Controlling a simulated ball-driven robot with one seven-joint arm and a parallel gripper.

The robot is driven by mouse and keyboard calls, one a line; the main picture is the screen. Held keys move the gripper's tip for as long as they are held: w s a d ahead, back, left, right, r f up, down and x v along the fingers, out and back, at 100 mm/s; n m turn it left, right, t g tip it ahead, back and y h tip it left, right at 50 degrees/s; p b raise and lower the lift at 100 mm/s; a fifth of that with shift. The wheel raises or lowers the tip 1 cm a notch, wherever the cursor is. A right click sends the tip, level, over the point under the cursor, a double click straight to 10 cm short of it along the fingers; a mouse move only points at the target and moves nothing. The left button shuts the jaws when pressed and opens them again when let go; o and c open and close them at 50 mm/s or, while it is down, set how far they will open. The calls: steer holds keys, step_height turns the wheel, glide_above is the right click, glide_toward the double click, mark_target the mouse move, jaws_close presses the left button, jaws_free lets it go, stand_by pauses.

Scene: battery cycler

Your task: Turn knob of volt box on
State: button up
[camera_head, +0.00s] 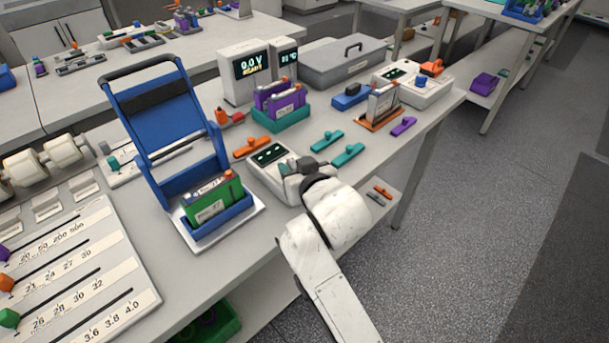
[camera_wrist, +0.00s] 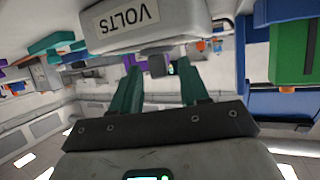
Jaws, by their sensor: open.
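The volt box (camera_head: 268,178) is a white box with a dark sloped screen in the middle of the bench in the head view. In the wrist view its white face (camera_wrist: 178,22), labelled VOLTS upside down, fills the top. A dark grey knob (camera_wrist: 159,67) sticks out of the box between my fingertips. My gripper (camera_wrist: 160,72) is open, with one teal finger on each side of the knob. I cannot tell whether either finger touches it. In the head view my gripper (camera_head: 304,168) is at the box's right side, and the arm hides the knob.
A blue stand (camera_head: 165,110) with a green battery (camera_head: 212,201) is left of the box. Behind are a teal holder with purple cells (camera_head: 280,98) and a display reading 0.0 V (camera_head: 250,66). Teal clips (camera_head: 348,154) lie to the right. Floor is clear beyond the bench edge.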

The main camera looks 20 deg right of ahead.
steer(key=v, duration=0.9)
steer(key=shift+s, duration=0.3)
steer(key=s+d+f+g, duration=0.3)
steer(key=s+f, duration=0.3)
steer(key=f, duration=0.1)
steer(key=s+d+f+g, duration=0.3)
steer(key=s+d+f, duration=0.15)
steer(key=f, duration=0.25)
steer(key=s+f+g, duration=0.3)
steer(key=s+f, duration=0.1)
steer(key=s, duration=0.4)
steer(key=s+d+f+g, duration=0.1)
steer(key=s+f+g, duration=0.2)
steer(key=s, duration=0.6)
steer(key=shift+s+f+y, duration=0.15)
steer(key=shift+f+y, duration=0.15)
steer(key=shift+f, duration=0.7)
steer(key=shift+d, duration=0.1)
steer(key=shift+c, duration=0.3)
